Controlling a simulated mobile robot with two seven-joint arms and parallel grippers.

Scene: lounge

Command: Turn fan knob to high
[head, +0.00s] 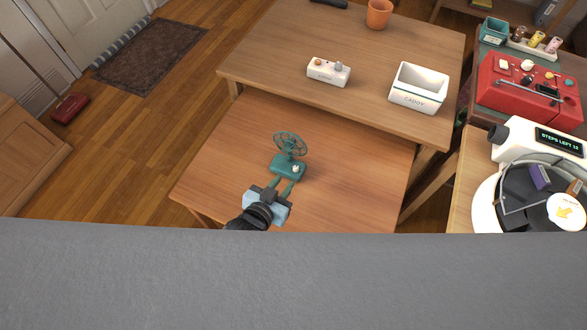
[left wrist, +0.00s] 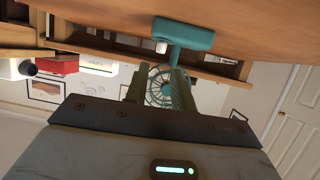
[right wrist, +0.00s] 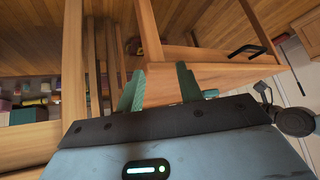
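A small teal desk fan (head: 289,143) stands on the lower wooden table, its round cage above a box-shaped base (head: 284,170). A white knob (head: 296,168) sits on the base. My left gripper (head: 282,185) is at the near side of the base, its fingers pointing at it. The left wrist view, turned upside down, shows the base (left wrist: 188,36), the white knob (left wrist: 162,46) and the cage seen between two parted fingers. The knob lies beyond the fingertips. My right gripper (right wrist: 160,82) shows only in the right wrist view, open and empty near a wooden table edge.
The higher table behind holds a white two-knob box (head: 328,73), a white caddy (head: 418,88) and an orange pot (head: 379,14). A red case (head: 530,88) and a white device with a display (head: 540,140) stand at right. The lower table is clear around the fan.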

